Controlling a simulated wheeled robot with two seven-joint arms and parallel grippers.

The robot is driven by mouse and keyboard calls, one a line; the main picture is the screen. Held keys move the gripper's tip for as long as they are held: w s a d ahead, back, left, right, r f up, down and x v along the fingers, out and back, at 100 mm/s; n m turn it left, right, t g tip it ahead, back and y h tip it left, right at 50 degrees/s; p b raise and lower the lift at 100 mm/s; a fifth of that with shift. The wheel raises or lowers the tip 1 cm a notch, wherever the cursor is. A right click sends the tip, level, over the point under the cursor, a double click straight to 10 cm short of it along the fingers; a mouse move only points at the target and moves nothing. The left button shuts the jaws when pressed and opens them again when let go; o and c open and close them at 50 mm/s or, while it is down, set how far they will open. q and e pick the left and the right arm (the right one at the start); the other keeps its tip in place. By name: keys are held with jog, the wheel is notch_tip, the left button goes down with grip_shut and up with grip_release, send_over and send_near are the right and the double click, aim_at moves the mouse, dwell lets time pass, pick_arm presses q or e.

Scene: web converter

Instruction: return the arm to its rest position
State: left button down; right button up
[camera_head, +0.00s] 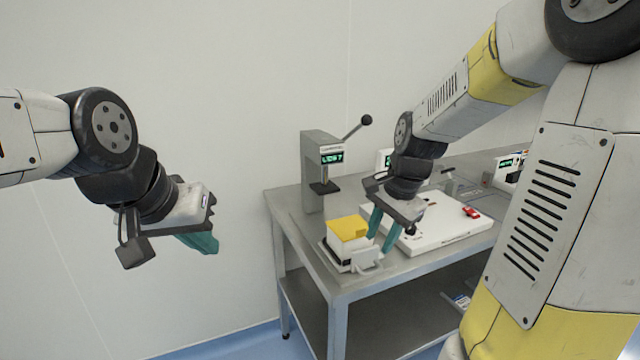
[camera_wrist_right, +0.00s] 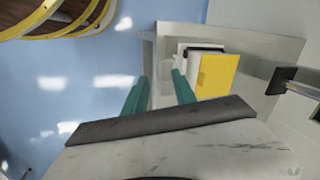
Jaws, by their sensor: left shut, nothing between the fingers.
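My left gripper (camera_head: 205,246) hangs in the air at the left of the head view, its teal fingers together and empty, clear of the table. My right arm comes in from the right and reaches down over the table. My right gripper (camera_head: 381,240) has its teal fingers apart, just right of a white device with a yellow top (camera_head: 348,228). In the right wrist view the two fingers (camera_wrist_right: 160,92) stand apart with only the table corner visible between them. The yellow-topped device (camera_wrist_right: 215,75) is beside them there. Whether the fingers touch it is unclear.
A steel table (camera_head: 290,215) with a lower shelf fills the middle right. A grey lever press (camera_head: 313,170) stands at its back left. A white panel (camera_head: 455,231) with a small red part (camera_head: 471,212) lies behind the right gripper. Free air surrounds the left gripper.

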jog(key=s+a+r+n+t, duration=0.3)
jog(key=s+r+n, duration=0.6)
jog(key=s, duration=0.5)
jog(key=shift+a+r+n+t+y, duration=0.3)
jog(key=shift+r+n, duration=0.1)
jog(key=shift+n, duration=0.8)
